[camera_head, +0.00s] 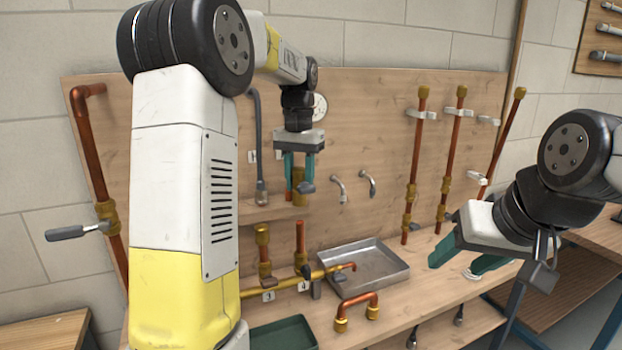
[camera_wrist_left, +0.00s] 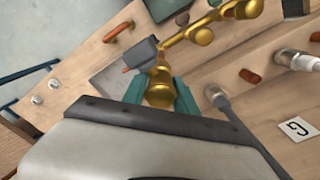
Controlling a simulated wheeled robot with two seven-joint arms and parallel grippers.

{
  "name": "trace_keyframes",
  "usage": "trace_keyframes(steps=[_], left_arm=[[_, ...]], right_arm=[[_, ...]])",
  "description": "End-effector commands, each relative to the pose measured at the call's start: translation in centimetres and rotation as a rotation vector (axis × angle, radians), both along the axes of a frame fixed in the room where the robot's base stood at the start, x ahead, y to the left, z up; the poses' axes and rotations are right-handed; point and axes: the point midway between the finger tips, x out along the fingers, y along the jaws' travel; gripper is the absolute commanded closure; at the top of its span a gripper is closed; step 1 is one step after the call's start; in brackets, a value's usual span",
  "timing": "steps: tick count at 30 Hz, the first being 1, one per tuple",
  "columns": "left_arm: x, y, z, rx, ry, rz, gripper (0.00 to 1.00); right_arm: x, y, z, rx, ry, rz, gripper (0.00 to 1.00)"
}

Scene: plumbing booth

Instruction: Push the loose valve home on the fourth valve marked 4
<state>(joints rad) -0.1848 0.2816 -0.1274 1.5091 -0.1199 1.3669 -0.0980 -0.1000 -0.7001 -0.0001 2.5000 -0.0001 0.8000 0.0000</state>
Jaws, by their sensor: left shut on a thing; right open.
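My right gripper (camera_head: 452,268) is open and empty at the right.
A metal tray (camera_head: 385,283) stands right of the manifold. A copper elbow pipe (camera_head: 355,309) and a dark green tray (camera_head: 284,335) are at the front. The card marked 3 (camera_head: 268,296) is left of card 4. Tall copper pipes (camera_head: 452,150) stand at the back right.

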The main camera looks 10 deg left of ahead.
Motion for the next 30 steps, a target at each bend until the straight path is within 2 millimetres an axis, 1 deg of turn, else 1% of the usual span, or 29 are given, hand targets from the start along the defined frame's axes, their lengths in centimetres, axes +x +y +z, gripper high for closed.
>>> trace_keyframes(steps=[9, 15, 21, 30], left_arm=[[0.0, 0.0, -2.5, 0.0, 0.001, 0.001, 1.0], [0.0, 0.0, -3.5, 0.0, 0.0, 0.002, 1.0], [0.0, 0.0, -3.9, 0.0, -0.002, 0.002, 1.0], [0.0, 0.0, -3.9, 0.0, -0.002, 0.001, 1.0]], right_arm=[[0.0, 0.0, 0.0, 0.0, 0.0, 0.0, 0.45], [0.0, 0.0, 0.0, 0.0, 0.0, 0.0, 0.45], [0.0, 0.0, 0.0, 0.0, 0.0, 0.0, 0.45], [0.0, 0.0, 0.0, 0.0, 0.0, 0.0, 0.45]])
